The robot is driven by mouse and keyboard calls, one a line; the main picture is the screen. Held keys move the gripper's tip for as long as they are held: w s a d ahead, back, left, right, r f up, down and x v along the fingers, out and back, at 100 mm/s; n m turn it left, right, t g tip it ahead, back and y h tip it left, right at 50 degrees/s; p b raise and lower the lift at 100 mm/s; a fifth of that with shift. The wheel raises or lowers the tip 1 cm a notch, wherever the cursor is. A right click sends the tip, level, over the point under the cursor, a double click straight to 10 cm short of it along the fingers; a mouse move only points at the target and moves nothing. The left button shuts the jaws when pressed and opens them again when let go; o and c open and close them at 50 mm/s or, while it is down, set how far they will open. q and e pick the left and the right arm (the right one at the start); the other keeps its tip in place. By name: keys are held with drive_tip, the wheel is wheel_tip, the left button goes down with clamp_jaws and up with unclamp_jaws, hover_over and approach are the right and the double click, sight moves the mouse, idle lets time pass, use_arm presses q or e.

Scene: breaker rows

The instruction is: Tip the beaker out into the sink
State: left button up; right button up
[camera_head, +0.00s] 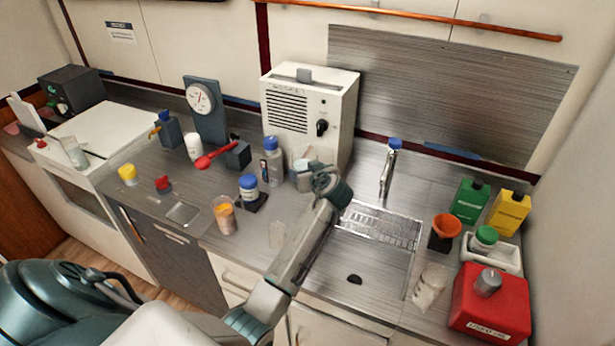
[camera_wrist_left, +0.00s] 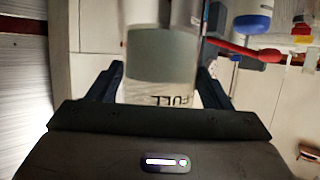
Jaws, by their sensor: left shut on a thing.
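My left gripper (camera_wrist_left: 160,90) is shut on a clear beaker (camera_wrist_left: 160,60) with grey-green contents and a label reading "FULL". In the head view, my left arm reaches across the counter, and its wrist hides most of the gripper. Part of the held beaker (camera_head: 303,170) seems to show left of the wrist, in front of the white machine. The steel sink (camera_head: 375,268) lies to the right of this arm, with a dark drain and a tap (camera_head: 388,168) behind it. I cannot tell how far the beaker is tilted. My right gripper is not in view.
The white machine (camera_head: 308,105) stands behind the gripper. A clear glass (camera_head: 278,233) and a beaker with orange contents (camera_head: 225,215) stand left of the sink. A cloudy beaker (camera_head: 430,286), red can (camera_head: 490,308) and orange funnel (camera_head: 446,226) stand right of it. The basin is clear.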

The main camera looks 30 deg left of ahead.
use_arm(q)
drive_tip(key=shift+d, duration=0.1)
drive_tip(key=s+d+f+m+t+h+p, duration=0.2)
drive_tip(key=s+d+f+m+h, duration=0.1)
drive_tip(key=f, duration=0.3)
drive_tip(key=s+d+f+m+t+h+p, duration=0.2)
drive_tip(key=s+d+f+m+t+h, duration=0.1)
drive_tip(key=d+f+m+h, duration=0.3)
drive_tip(key=shift+s+f+p, duration=0.2)
drive_tip(key=shift+s+p, duration=0.2)
drive_tip(key=shift+s, duration=0.2)
drive_tip(key=d+r+m+y+b, duration=0.1)
drive_tip(key=d+r+m+t+y+b, duration=0.1)
drive_tip(key=m, duration=0.1)
drive_tip(key=d+r+m+t+y, duration=0.1)
drive_tip(key=d+m, duration=0.1)
drive_tip(key=shift+s+b, duration=0.3)
drive_tip(key=shift+b, duration=0.1)
drive_tip(key=shift+d+f+m+t+y+b, duration=0.2)
drive_tip(key=shift+f+m+t+y+b, duration=0.2)
drive_tip(key=shift+m+b, duration=0.65)
idle(0.3)
drive_tip(key=shift+r+m+t+b, duration=0.4)
drive_tip(key=shift+r+m+b, duration=0.1)
drive_tip(key=shift+b, duration=0.2)
idle(0.4)
